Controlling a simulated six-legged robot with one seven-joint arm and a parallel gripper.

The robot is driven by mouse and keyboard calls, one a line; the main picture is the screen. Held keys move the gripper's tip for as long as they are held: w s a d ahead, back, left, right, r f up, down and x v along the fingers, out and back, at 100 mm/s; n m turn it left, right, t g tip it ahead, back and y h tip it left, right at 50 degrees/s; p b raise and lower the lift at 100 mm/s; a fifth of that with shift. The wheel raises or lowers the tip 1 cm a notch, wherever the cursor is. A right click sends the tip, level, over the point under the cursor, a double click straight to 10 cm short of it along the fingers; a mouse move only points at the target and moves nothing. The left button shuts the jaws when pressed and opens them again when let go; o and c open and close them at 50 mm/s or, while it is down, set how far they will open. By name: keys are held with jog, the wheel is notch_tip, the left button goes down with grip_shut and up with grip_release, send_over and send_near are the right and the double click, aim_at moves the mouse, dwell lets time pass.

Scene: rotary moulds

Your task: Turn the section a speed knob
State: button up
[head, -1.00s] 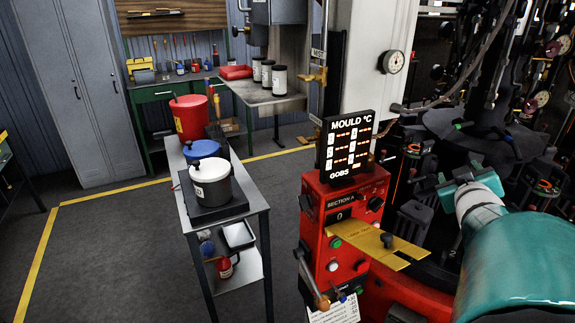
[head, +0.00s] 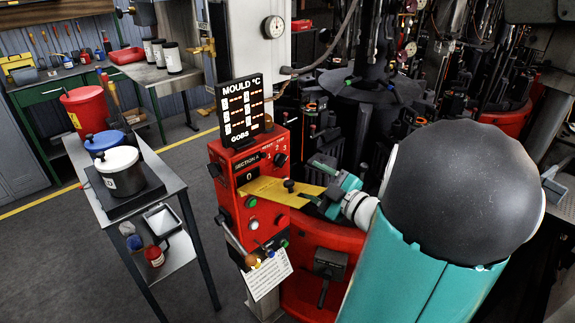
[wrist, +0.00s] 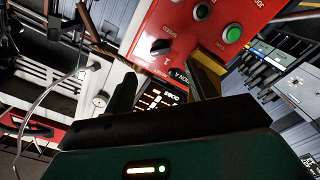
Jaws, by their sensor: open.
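The black speed knob (head: 281,160) sits on the upper right of the red section A control box (head: 228,190). In the wrist view the knob (wrist: 160,47) shows on the red panel (wrist: 190,22), beside printed numbers. My gripper (head: 314,182) is open, to the right of the box and apart from the knob in the head view. In the wrist view my gripper (wrist: 160,72) has its dark fingers apart, with the knob beyond the gap between the tips. No contact with the knob shows.
A yellow plate (head: 262,189) with a small dark knob juts from the box towards my gripper. The mould display (head: 241,110) stands on top. Levers (head: 240,245) hang at the front.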

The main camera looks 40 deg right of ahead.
aim_at(285, 162)
jog(key=w, duration=0.9)
jog(key=shift+w+a, duration=0.1)
jog(key=shift+w, duration=0.3)
jog(key=c, duration=1)
jog(key=shift+n, duration=0.3)
jog(key=n, duration=0.4)
jog(key=shift+r, duration=0.1)
jog(key=shift+n, duration=2.1)
